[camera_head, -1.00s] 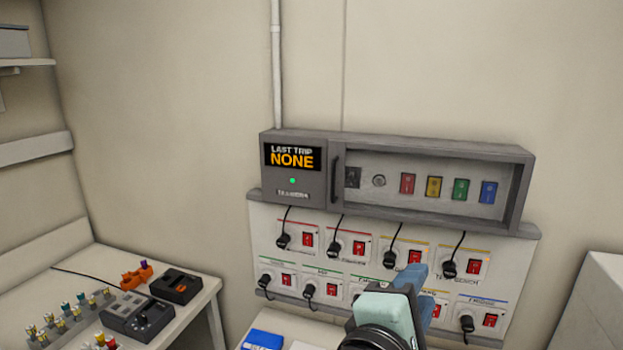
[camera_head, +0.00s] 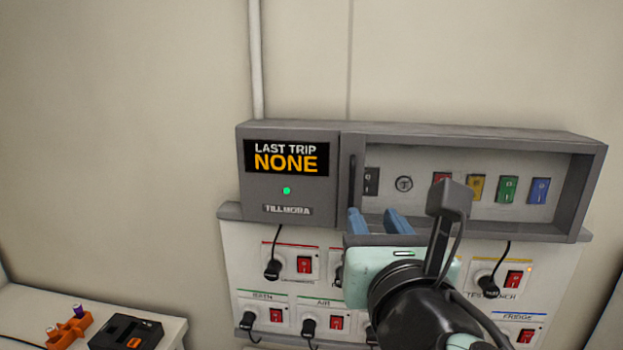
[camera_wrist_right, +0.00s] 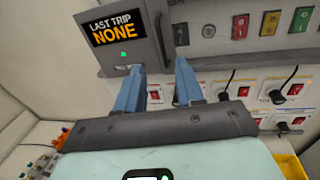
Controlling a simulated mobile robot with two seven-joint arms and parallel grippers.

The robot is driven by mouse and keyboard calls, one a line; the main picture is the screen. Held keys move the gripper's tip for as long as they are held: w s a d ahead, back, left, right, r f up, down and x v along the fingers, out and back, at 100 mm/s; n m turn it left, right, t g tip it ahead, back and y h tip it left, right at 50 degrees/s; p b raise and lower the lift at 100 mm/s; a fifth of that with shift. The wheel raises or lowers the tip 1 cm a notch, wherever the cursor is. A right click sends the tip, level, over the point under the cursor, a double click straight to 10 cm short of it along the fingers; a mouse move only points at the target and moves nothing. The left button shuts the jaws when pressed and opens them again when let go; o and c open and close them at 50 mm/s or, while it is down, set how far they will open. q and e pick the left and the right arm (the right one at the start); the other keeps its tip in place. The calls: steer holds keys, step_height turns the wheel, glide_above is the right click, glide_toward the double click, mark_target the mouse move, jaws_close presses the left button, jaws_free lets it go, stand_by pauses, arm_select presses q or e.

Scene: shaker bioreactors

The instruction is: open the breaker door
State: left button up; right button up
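The breaker box is grey and wall-mounted, with a "LAST TRIP NONE" display (camera_head: 286,158) on its left part. The breaker door (camera_head: 480,136) is a grey frame over a row of switches and looks closed. Its dark vertical handle (camera_head: 352,184) is at the door's left edge; the handle also shows in the right wrist view (camera_wrist_right: 163,40). My right gripper (camera_head: 379,222) has two blue fingers pointing at the box, just below and right of the handle. In the right wrist view the fingers (camera_wrist_right: 158,85) are apart with nothing between them. My left gripper is not in view.
Below the box a white panel holds several red switches (camera_head: 304,264) with black plugs and cables. A bench (camera_head: 170,326) at lower left carries an orange rack (camera_head: 68,328) and a black device (camera_head: 126,334). The wall above the box is bare apart from a conduit (camera_head: 256,60).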

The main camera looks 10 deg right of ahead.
mark_target(353, 178)
steer(key=w, duration=0.4)
steer(key=w+p, duration=0.1)
steer(key=w, duration=0.4)
steer(key=w+d+p, duration=0.1)
steer(key=w, duration=0.3)
steer(key=shift+w+d+r, duration=0.1)
steer(key=shift+w+r, duration=0.05)
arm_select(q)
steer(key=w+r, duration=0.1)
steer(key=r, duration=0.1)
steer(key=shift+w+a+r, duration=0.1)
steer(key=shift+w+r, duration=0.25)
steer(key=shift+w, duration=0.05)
arm_select(e)
jaws_close()
stand_by(0.5)
